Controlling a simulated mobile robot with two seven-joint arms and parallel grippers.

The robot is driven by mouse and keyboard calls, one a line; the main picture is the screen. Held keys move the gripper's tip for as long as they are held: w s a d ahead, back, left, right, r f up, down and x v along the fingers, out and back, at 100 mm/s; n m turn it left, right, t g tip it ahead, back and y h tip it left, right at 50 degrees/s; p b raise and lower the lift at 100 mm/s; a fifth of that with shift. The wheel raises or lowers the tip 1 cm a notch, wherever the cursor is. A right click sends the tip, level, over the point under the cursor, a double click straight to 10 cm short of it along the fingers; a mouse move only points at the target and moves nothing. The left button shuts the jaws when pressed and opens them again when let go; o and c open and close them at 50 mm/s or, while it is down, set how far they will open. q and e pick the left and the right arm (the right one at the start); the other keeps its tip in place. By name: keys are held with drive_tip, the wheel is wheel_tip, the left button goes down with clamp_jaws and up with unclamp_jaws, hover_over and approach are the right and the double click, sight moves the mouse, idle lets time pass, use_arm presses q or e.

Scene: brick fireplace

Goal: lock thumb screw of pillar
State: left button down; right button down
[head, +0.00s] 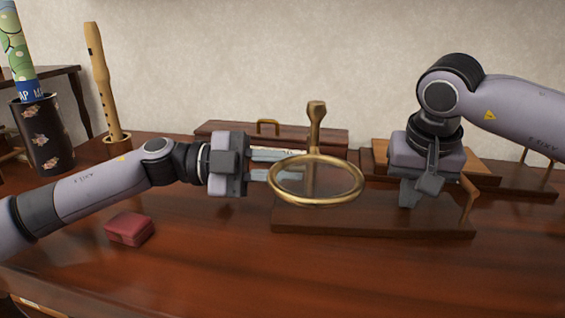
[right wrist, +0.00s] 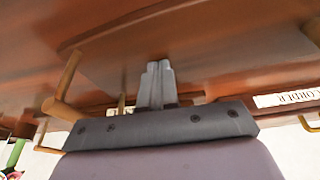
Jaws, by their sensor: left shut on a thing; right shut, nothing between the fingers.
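A brass ring (head: 354,198) lies flat in the air, and a brass post (head: 316,122) with a flared top rises at its far rim. My left gripper (head: 285,177) comes from the left, with its fingers shut at the ring's left rim. The exact grip is partly hidden by the rim. My right gripper (head: 408,193) points down over the wooden board (head: 375,222), shut and empty; its fingertips also show in the right wrist view (right wrist: 158,68). A wooden peg (head: 469,200) stands at the board's right end and shows in the right wrist view (right wrist: 68,80). I cannot make out a thumb screw.
A red box (head: 130,229) lies on the table at the front left. A dark patterned pot (head: 46,135) and a recorder (head: 100,80) stand at the back left. A long wooden case (head: 225,130) lies behind the ring. The front middle of the table is clear.

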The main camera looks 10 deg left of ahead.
use_arm(q)
drive_tip(key=shift+m, duration=0.3)
idle(0.4)
drive_tip(key=c, duration=1.2)
unclamp_jaws()
drive_tip(key=shift+o, duration=0.2)
drive_tip(key=shift+a, duration=0.1)
drive_tip(key=a, duration=0.4)
drive_tip(key=s+a, duration=0.1)
drive_tip(key=a, duration=0.6)
drive_tip(key=shift+s+a, duration=0.4)
